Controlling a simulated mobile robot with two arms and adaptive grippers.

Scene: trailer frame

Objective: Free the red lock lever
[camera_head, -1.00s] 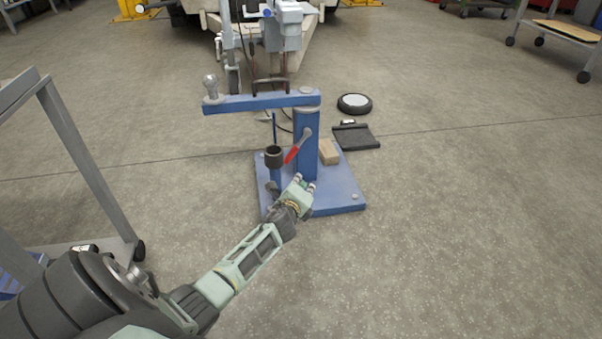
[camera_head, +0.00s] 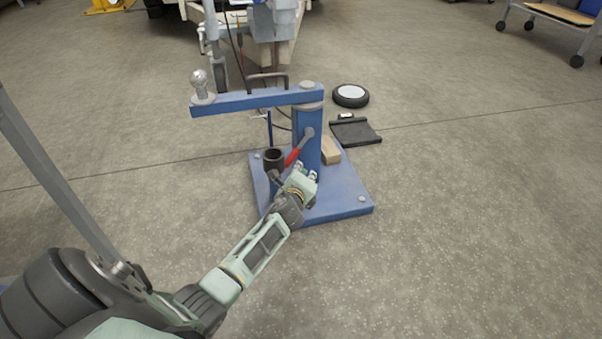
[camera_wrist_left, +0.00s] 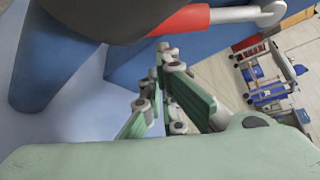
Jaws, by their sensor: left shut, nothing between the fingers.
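The red lock lever (camera_head: 292,155) slants down to the left from its pivot on the blue post (camera_head: 307,132) of the stand. In the left wrist view the red handle (camera_wrist_left: 182,20) crosses the top of the picture, its grey arm running right. My left gripper (camera_head: 305,176) is in front of the post's lower part, just below the lever. In the left wrist view the gripper (camera_wrist_left: 160,60) is below the red handle, with no lever between its fingers. It is shut and empty. Whether a finger touches the lever cannot be told. My right gripper is not in view.
A dark cup (camera_head: 273,159) stands left of the lever. The blue arm (camera_head: 255,98) with a ball hitch spans above. Open floor lies to the right.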

